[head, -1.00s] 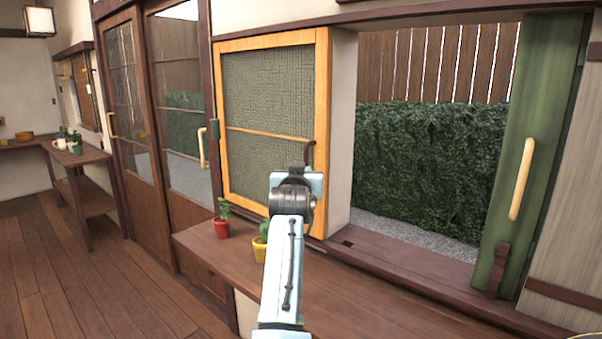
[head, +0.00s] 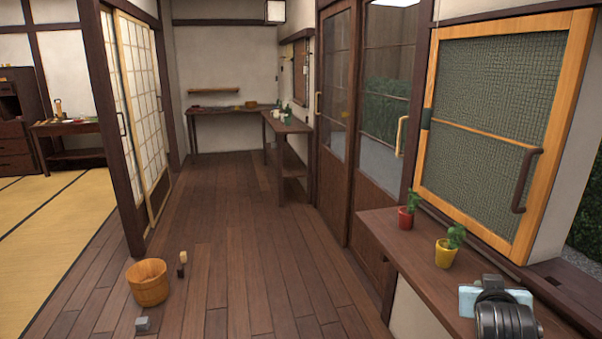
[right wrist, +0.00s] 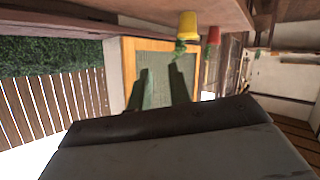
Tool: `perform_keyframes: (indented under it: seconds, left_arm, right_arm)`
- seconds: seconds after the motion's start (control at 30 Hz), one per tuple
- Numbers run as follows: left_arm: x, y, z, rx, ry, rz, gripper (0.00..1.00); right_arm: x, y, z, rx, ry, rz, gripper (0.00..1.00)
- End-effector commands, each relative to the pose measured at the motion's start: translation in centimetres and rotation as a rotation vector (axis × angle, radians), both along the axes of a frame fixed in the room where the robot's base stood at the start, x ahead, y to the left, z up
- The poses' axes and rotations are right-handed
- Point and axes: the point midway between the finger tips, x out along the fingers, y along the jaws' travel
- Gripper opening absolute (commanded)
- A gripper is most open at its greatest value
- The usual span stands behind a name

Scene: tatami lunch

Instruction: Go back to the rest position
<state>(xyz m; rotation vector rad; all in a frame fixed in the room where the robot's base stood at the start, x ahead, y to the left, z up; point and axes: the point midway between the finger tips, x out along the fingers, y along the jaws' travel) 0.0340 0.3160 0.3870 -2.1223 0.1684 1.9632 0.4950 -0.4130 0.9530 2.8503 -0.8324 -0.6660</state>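My right gripper (right wrist: 161,70) shows in the right wrist view with its two dark fingers apart and nothing visible between them. That view is upside down, and the wood-framed mesh window panel (right wrist: 165,58) lies beyond the fingers. In the head view, a pale and black part of my arm shows at the bottom right, in front of the wooden ledge (head: 405,262); its fingers cannot be made out there. The mesh panel also shows in the head view (head: 485,85). My left gripper is not in view.
A red pot (head: 405,217) and a yellow pot (head: 445,254) with plants stand on the ledge. A wooden bucket (head: 148,285), a small brush-like item (head: 182,264) and a grey block (head: 143,324) are on the floor. The middle floor (head: 235,220) is clear.

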Motion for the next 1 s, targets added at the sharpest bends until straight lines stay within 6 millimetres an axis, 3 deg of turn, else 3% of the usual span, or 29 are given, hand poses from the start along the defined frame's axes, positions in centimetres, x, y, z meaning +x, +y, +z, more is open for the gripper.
perform_keyframes:
  seconds: [0.03,0.1,0.3,0.5,0.77,1.0]
  left_arm:
    - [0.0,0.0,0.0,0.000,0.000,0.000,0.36]
    - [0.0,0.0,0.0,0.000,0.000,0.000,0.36]
    - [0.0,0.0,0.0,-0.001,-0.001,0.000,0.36]
    - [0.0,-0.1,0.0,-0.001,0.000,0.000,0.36]
    - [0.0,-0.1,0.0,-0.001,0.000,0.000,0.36]
    - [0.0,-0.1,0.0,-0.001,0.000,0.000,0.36]
  right_arm:
    - [-1.9,1.6,-2.5,0.013,0.071,0.045,0.20]
    - [-4.5,4.1,-5.5,0.044,0.168,0.110,0.20]
    - [-13.3,10.8,-12.4,0.148,0.439,0.292,0.20]
    - [-20.5,15.3,-15.5,0.231,0.633,0.419,0.20]
    - [-28.6,19.5,-17.2,0.325,0.833,0.547,0.20]
    - [-27.0,19.3,-22.8,0.317,0.855,0.540,0.20]
